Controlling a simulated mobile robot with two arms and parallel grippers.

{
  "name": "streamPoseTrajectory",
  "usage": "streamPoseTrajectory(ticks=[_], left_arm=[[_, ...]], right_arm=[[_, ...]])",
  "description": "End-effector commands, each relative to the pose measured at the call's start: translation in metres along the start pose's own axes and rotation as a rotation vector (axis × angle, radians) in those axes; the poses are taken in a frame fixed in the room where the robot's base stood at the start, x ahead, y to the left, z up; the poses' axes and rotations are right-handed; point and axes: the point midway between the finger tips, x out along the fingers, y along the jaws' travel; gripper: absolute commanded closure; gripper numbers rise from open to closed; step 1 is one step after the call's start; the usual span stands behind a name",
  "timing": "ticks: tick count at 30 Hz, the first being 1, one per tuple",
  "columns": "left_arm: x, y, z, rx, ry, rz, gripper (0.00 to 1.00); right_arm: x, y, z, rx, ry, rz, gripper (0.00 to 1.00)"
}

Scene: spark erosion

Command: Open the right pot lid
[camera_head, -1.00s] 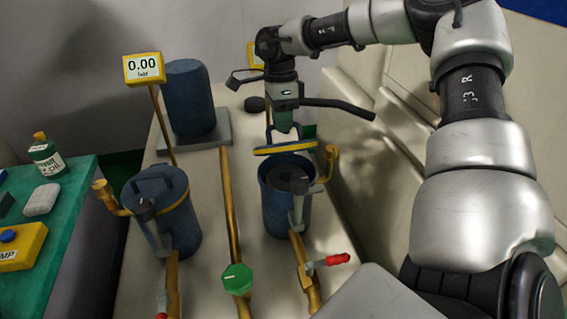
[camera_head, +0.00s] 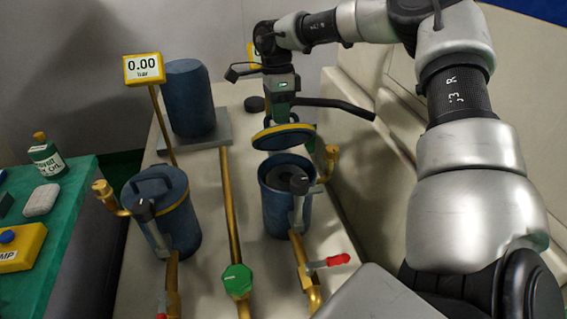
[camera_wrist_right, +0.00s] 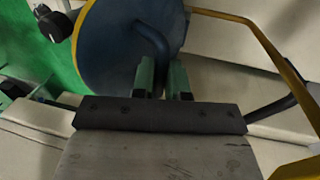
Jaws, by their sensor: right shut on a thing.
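The right pot (camera_head: 285,205) is a blue cylinder standing open at the middle right of the head view. Its blue lid (camera_head: 284,138) with a yellow rim is off the pot, above and slightly behind the opening, and tilted. My right gripper (camera_head: 283,116) is shut on the lid's handle from above. In the right wrist view the lid (camera_wrist_right: 115,45) is at the top, with its curved handle (camera_wrist_right: 152,38) running down between the green fingers (camera_wrist_right: 162,80). The left pot (camera_head: 165,215) has its lid on. My left gripper is out of view.
A green-knobbed valve (camera_head: 237,280) and brass pipes are between the pots. A red-handled valve (camera_head: 330,261) is in front of the right pot. A gauge (camera_head: 143,68) reads 0.00. A blue cylinder (camera_head: 188,98) stands behind, and a green table (camera_head: 60,235) at left.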

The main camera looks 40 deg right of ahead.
Motion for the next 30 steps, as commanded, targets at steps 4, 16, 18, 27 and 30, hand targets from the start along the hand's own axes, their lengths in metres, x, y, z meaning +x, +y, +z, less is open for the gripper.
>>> streamPoseTrajectory(ticks=[4,16,18,27,30], left_arm=[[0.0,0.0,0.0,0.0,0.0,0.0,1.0],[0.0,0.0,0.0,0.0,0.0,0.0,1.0],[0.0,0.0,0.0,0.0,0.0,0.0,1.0],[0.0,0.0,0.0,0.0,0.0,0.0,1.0],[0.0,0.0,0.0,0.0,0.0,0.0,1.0]], right_arm=[[0.002,-0.004,-0.001,-0.002,0.003,0.002,1.0],[0.001,-0.007,-0.001,-0.001,0.003,0.003,1.0],[0.001,-0.011,-0.001,0.001,0.002,0.003,1.0],[-0.001,-0.025,-0.001,-0.001,0.003,0.003,1.0],[-0.002,-0.027,-0.001,-0.002,0.003,0.004,1.0]])
